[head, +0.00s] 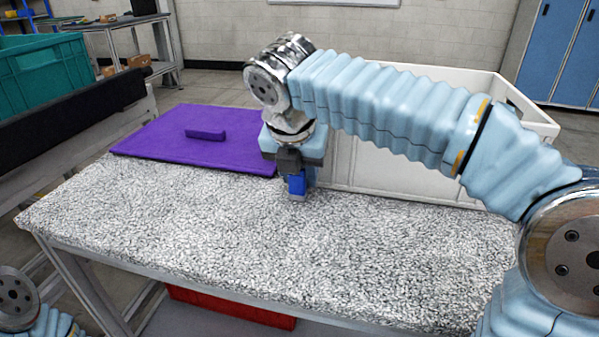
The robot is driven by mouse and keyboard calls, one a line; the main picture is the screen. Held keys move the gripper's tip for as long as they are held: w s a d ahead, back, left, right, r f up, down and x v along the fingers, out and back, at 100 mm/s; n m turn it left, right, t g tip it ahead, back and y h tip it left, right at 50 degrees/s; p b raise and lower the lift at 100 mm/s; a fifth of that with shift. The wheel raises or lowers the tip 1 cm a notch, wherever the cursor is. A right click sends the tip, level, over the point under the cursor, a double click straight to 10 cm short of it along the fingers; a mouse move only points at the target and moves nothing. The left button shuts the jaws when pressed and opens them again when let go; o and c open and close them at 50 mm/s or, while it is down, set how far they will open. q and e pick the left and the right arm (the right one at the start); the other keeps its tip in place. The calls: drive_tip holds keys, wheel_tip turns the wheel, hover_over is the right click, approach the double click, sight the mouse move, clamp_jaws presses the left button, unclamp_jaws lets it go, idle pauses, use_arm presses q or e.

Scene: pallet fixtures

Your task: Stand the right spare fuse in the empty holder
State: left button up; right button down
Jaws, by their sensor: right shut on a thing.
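My right gripper (293,176) points down over the speckled table, near its middle. It is shut on a small blue piece (296,187), which looks like the spare fuse and is held roughly upright. Its lower end is close to the tabletop; I cannot tell if it touches. I cannot make out the empty holder or another fuse; the gripper and arm hide part of the table behind them. My left gripper is out of view; only part of my left arm shows at the bottom left.
A purple board (150,138) with a raised purple bar (205,134) lies at the back left of the speckled table (200,215). A white crate (372,168) stands behind my right arm. A red box (230,306) is under the table. The front tabletop is clear.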

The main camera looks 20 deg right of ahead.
drive_tip(key=shift+f, duration=0.3)
drive_tip(key=c, duration=0.7)
unclamp_jaws()
drive_tip(key=shift+s+f, duration=0.1)
drive_tip(key=shift+f, duration=0.05)
drive_tip(key=shift+c, duration=0.2)
